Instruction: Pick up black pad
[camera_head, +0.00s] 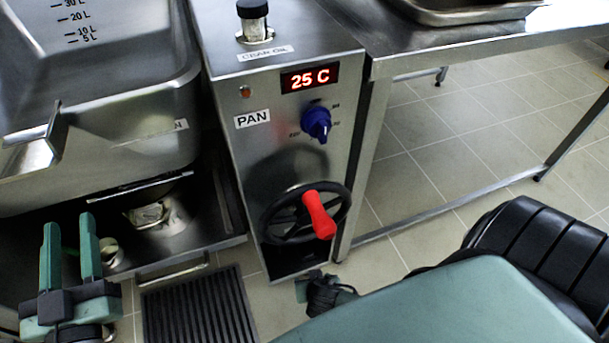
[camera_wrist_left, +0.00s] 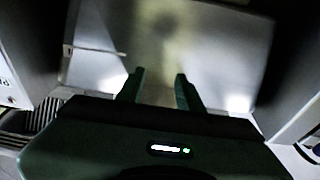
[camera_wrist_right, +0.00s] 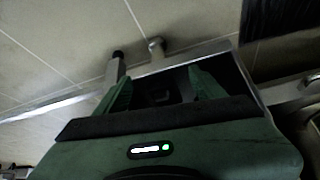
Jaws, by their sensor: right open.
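The black pad (camera_head: 200,308) is a dark ribbed mat lying flat on the floor in front of the steel cooking unit, its lower edge cut off by the frame. My left gripper (camera_head: 67,224) is open and empty, to the left of the pad and apart from it. In the left wrist view its fingers (camera_wrist_left: 158,76) are spread with nothing between them. My right gripper (camera_head: 322,292) shows only partly, right of the pad, largely hidden by my arm. In the right wrist view its fingers (camera_wrist_right: 155,78) are spread and empty. A dark ribbed patch (camera_wrist_right: 282,16) there may be the pad.
The control panel (camera_head: 290,140) with a red-handled wheel (camera_head: 318,214) stands behind the pad. A steel basin (camera_head: 100,120) hangs above an open lower tray (camera_head: 225,240) at the left. Tiled floor (camera_head: 440,150) lies free under the table at right.

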